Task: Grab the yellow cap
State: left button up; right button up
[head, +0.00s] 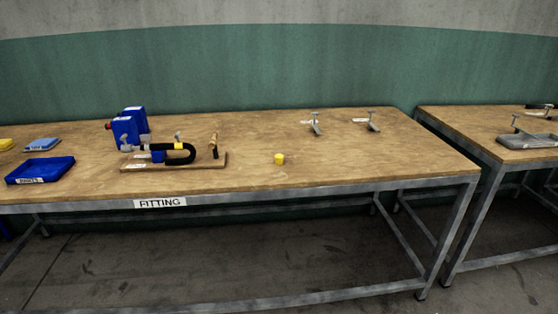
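A small yellow cap (279,159) stands on the wooden top of the fitting table (340,156), near the middle and toward the front edge. Nothing touches it, and the wood around it is bare. Neither of my grippers shows in the head view.
Left of the cap, a wooden board (200,162) carries a black hose loop (180,147). Blue presses (133,124) stand behind it. A blue tray (40,170) lies farther left. Two metal clamps (316,124) (372,121) stand at the back right. A second table (480,132) is at the right.

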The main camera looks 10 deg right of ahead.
aim_at(278, 158)
jog(key=i+j+z, duration=0.1)
jog(key=i, duration=0.4)
jog(key=i+j+z, duration=0.1)
jog(key=i, duration=0.4)
